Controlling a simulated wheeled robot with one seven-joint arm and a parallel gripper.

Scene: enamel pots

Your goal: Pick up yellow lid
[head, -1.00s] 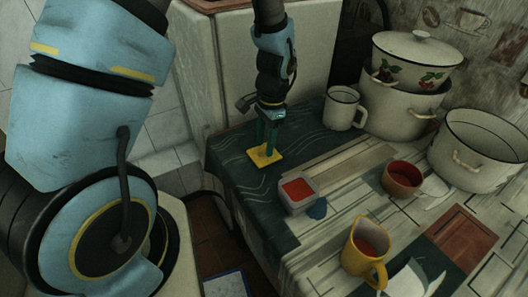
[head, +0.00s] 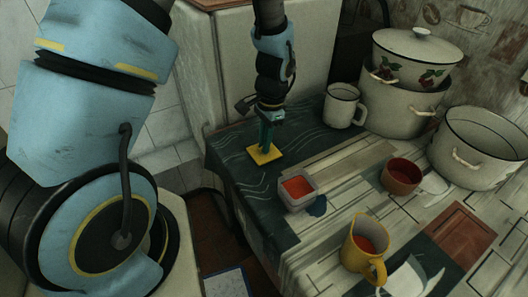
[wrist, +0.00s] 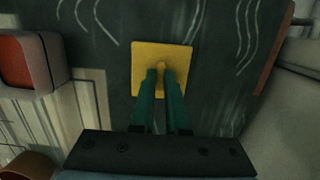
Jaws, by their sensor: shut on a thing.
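The yellow lid (head: 264,153) is a flat square plate with a small knob in its middle. It is at the dark green cloth near the table's left part; I cannot tell whether it touches the cloth. My gripper (head: 267,140) points down over the lid with its fingers close together. In the wrist view the lid (wrist: 162,55) lies beyond the fingertips, and my gripper (wrist: 161,72) is shut on its knob. The fingers hide part of the lid and knob.
An open square container (head: 298,190) with red contents stands right of the lid. A yellow mug (head: 365,248), a red-brown bowl (head: 402,176), a white mug (head: 342,106) and large enamel pots (head: 480,150) stand further right. The table's left edge is close to the lid.

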